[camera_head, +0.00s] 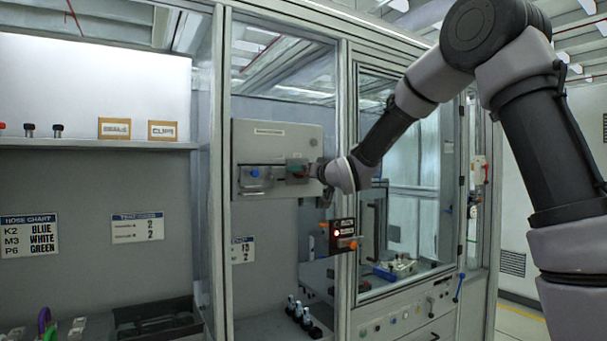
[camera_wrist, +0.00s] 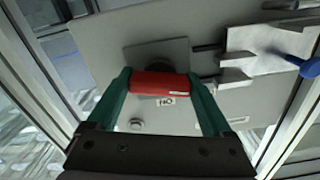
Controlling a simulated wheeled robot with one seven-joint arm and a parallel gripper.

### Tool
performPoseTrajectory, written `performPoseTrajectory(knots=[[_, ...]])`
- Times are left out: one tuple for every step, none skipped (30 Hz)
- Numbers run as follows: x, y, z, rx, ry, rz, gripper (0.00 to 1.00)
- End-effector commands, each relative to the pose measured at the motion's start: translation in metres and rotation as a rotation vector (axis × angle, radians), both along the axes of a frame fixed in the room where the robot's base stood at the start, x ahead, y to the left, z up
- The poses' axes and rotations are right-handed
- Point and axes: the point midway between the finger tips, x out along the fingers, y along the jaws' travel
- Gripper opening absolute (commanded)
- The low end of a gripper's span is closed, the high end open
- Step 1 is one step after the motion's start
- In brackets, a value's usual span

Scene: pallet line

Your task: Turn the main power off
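The grey power box (camera_head: 262,148) hangs on the back wall of the middle bay in the head view. In the wrist view its face (camera_wrist: 100,40) carries a red switch handle (camera_wrist: 160,84) on a dark round hub and a square plate. A small label below the handle reads "ON", upside down in this view. My gripper (camera_wrist: 159,82) has its green fingers at both ends of the red handle, apparently touching it. In the head view my gripper (camera_head: 298,170) is at the box front and mostly hides the handle.
A metal bracket (camera_wrist: 262,58) with a blue knob (camera_wrist: 310,67) sits beside the switch; the knob also shows in the head view (camera_head: 255,173). A frame post (camera_head: 342,130) stands close to my wrist. A small box with a lit red lamp (camera_head: 337,233) is below.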

Motion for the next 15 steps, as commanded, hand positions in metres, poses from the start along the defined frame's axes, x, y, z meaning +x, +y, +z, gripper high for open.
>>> performPoseTrajectory(knots=[[0.0001,-0.0003,-0.0001,0.0,0.0,0.0,0.29],[0.0,-0.0004,-0.0001,-0.001,-0.001,0.0,0.29],[0.0,-0.0004,-0.0001,-0.007,-0.004,0.0,0.29],[0.0,-0.0004,-0.0001,-0.016,-0.011,0.0,0.29],[0.0,-0.0004,-0.0001,-0.031,-0.021,0.0,0.29],[0.0001,-0.0004,-0.0001,-0.056,-0.038,-0.001,0.29],[0.0,-0.0004,-0.0001,-0.079,-0.053,0.0,0.29],[0.0,-0.0004,-0.0001,-0.103,-0.069,0.0,0.29],[-0.0001,-0.0004,-0.0001,-0.134,-0.091,0.0,0.29],[0.0,-0.0004,-0.0001,-0.156,-0.105,0.0,0.29],[-0.0001,-0.0004,-0.0001,-0.175,-0.118,0.0,0.29],[-0.0001,-0.0004,-0.0001,-0.197,-0.133,0.0,0.29],[-0.0001,-0.0004,-0.0001,-0.211,-0.143,0.0,0.29],[-0.0001,-0.0004,-0.0001,-0.221,-0.149,0.0,0.29],[-0.0001,-0.0004,-0.0001,-0.23,-0.156,0.0,0.29]])
